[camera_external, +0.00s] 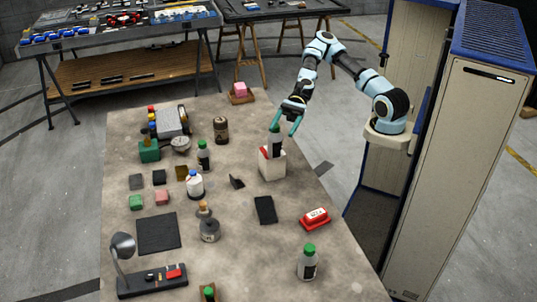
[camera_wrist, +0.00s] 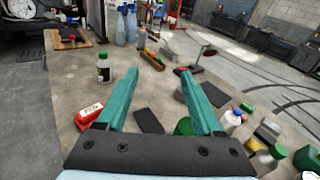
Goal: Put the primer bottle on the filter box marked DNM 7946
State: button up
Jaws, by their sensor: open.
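A bottle with a dark label (camera_external: 274,144) stands upright on a white box with a red patch (camera_external: 272,169) near the table's right edge. The box's marking cannot be read. My gripper (camera_external: 286,120) is open at the bottle's top, its teal fingers spread. In the wrist view my gripper (camera_wrist: 157,72) has a green cap (camera_wrist: 183,126) low between its fingers, closer to the right one. Whether a finger touches the bottle cannot be told. Similar green-capped bottles stand at the table's near end (camera_external: 308,264) and left of the box (camera_external: 204,156).
A red box with a white label (camera_external: 315,219) and a flat black item (camera_external: 265,210) lie nearer on the table. A white bottle (camera_external: 195,186), a glass jar (camera_external: 210,230) and a lamp (camera_external: 122,245) stand left. A pink block (camera_external: 241,89) is at the far end.

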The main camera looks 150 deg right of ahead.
jog(key=w+a+f+n+g+y, duration=0.35)
jog(key=a+f+n+g, duration=0.35)
jog(key=a+f, duration=0.75)
jog(key=s+a+f+n+g, duration=0.4)
jog(key=s+a+f+n, duration=0.2)
jog(key=a+f+n, duration=0.25)
jog(key=s+n+g+h, duration=0.45)
jog(key=s+n, duration=0.35)
jog(key=n, duration=0.3)
notch_tip(320, 180, up, 7)
jog(key=s+n+h, duration=0.1)
jog(key=s+n, duration=0.1)
jog(key=n, duration=0.4)
jog(key=shift+s+a, duration=0.15)
jog(key=shift+a, duration=0.25)
jog(key=shift+o, duration=0.5)
jog(key=shift+f, duration=0.15)
